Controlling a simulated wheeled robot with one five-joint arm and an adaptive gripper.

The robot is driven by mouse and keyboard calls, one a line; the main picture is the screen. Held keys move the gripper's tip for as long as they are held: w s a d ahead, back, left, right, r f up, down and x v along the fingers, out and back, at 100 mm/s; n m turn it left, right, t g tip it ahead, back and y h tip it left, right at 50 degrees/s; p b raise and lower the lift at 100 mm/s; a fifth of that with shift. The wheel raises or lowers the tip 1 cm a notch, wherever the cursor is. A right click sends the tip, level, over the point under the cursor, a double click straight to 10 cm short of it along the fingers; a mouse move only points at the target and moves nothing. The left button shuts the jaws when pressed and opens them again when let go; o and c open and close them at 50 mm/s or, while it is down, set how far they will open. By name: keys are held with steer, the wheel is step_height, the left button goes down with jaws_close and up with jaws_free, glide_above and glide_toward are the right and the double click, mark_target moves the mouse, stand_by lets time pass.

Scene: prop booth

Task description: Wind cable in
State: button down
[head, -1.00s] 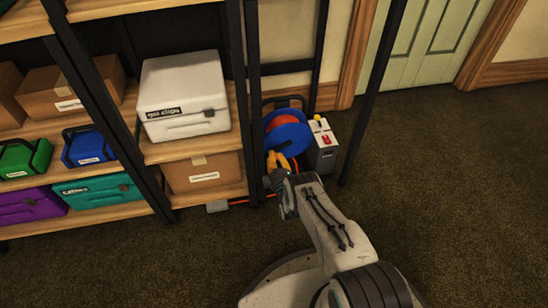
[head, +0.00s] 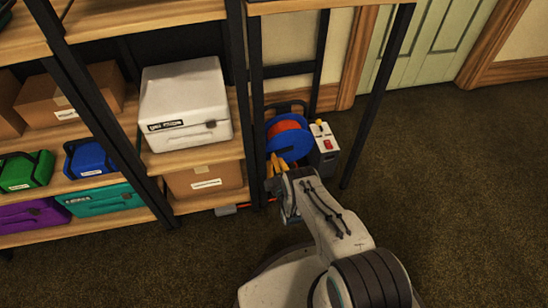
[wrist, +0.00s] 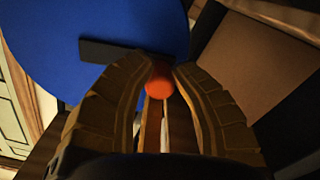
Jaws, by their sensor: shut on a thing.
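The cable reel (head: 297,149) stands on the floor under a dark-framed shelf, with a blue disc and orange cable (head: 286,126) wound on it. In the wrist view its blue disc (wrist: 60,35) fills the upper left, crossed by a dark crank arm (wrist: 105,52). An orange-red crank knob (wrist: 159,80) sits between my fingertips. My gripper (wrist: 160,72) is shut on this knob. In the head view my yellow-fingered gripper (head: 277,165) is at the reel's lower left front, and my arm hides part of the area. A stretch of orange cable (head: 246,208) lies on the floor at left.
A pale box with a red switch (head: 325,150) and a yellow-topped lever stands right of the reel. A grey block (head: 226,211) lies on the floor by the cable. Dark shelf posts (head: 378,95) flank the reel. Loaded shelves (head: 150,160) stand left; carpet at right is clear.

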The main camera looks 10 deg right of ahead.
mark_target(274, 144)
steer(key=shift+w+a+r, duration=0.1)
steer(key=shift+a, duration=0.05)
steer(key=c, duration=1.4)
jaws_free()
steer(key=o, duration=0.4)
steer(key=shift+c, duration=0.2)
steer(key=shift+r, duration=4.9)
